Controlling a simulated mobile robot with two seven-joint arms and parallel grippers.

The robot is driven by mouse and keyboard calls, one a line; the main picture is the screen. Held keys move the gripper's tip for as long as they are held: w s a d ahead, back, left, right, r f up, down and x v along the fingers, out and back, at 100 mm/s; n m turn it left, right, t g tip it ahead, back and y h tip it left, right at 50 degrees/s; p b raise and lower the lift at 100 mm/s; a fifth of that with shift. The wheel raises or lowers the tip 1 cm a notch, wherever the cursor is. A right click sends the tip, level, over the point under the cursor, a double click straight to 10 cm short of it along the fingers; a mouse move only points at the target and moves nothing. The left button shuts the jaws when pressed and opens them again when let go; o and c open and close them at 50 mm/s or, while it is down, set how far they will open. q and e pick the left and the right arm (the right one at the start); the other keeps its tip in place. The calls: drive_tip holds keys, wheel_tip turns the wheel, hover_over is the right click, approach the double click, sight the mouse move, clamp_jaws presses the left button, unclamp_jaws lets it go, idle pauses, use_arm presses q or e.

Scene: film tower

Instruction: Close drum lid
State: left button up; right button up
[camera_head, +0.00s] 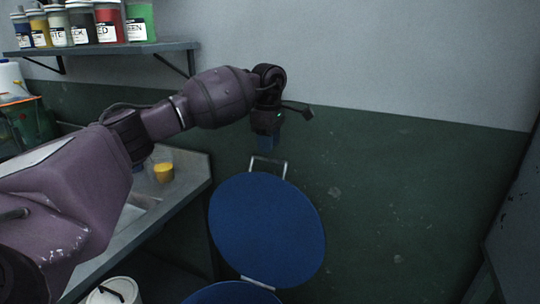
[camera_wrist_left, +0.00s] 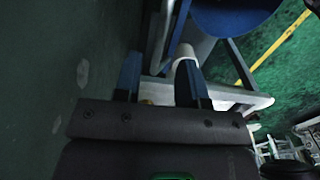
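The blue round drum lid (camera_head: 267,230) stands raised, tilted up from its pale hinge at the lower edge. A pale metal handle (camera_head: 268,163) sticks up from its top rim. Part of the blue drum (camera_head: 232,294) shows at the bottom edge of the head view. My left gripper (camera_head: 267,146) points down just above the handle. In the left wrist view its two blue fingers (camera_wrist_left: 158,80) stand apart. Pale parts show between and beyond them; I cannot tell whether they touch the fingers. My right gripper is not in view.
A shelf (camera_head: 105,50) with several labelled paint jars hangs at the upper left. A grey bench (camera_head: 180,205) with a yellow cup (camera_head: 163,172) stands left of the lid. A white bucket (camera_head: 114,291) sits at the lower left. A green and grey wall is close behind the lid.

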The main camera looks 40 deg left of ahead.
use_arm(q)
drive_tip(key=shift+f, duration=1.9)
clamp_jaws()
